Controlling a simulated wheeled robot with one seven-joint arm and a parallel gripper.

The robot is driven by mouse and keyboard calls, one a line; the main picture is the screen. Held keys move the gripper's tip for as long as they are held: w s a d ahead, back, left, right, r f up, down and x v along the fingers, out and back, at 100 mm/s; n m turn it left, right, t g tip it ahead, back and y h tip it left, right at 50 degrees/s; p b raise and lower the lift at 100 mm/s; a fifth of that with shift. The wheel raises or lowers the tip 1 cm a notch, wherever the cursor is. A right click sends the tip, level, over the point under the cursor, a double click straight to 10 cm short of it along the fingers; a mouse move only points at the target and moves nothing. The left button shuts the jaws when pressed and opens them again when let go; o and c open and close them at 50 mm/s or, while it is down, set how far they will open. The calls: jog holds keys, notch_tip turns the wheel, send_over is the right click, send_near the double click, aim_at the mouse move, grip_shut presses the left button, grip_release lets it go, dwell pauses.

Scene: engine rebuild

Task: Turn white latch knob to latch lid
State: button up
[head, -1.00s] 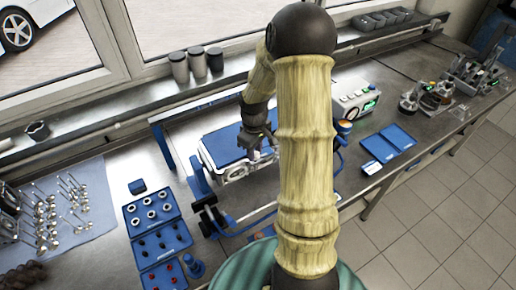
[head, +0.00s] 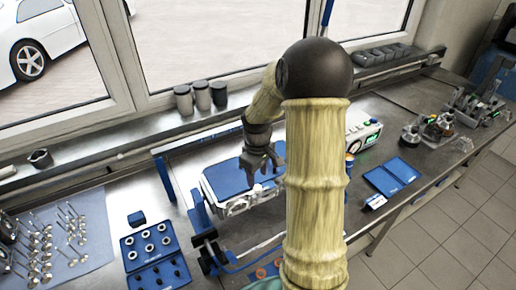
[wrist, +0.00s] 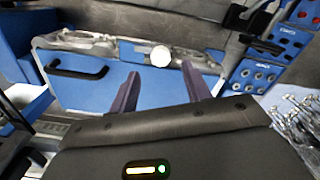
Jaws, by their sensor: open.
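The box has a blue lid (head: 222,180), which lies flat on its top in the head view. The lid also fills the upper middle of the wrist view (wrist: 100,92). The round white latch knob (wrist: 161,56) sits at the lid's far edge in the wrist view. In the head view the knob (head: 257,187) shows small at the box's front side. My gripper (head: 263,168) is above the lid, close behind the knob. In the wrist view my gripper (wrist: 160,70) is open and empty, with its two dark fingers pointing toward the knob, which appears between them.
A black handle (wrist: 78,70) lies on the lid to the left of the knob. Blue trays of parts (head: 150,245) stand left of the box. A white device with green lights (head: 363,135) is to the right. Grey jars (head: 201,96) line the window ledge.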

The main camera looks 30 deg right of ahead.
aim_at(257, 187)
notch_tip(257, 187, up, 12)
jog(key=b, duration=0.2)
jog(key=shift+r, duration=0.25)
jog(key=s+a+f+m+t+b, duration=0.2)
jog(key=s+a+f+m, duration=0.3)
jog(key=s+a+f, duration=0.7)
jog(key=shift+s+t, duration=0.3)
jog(key=shift+s, duration=0.1)
jog(key=shift+a, duration=0.1)
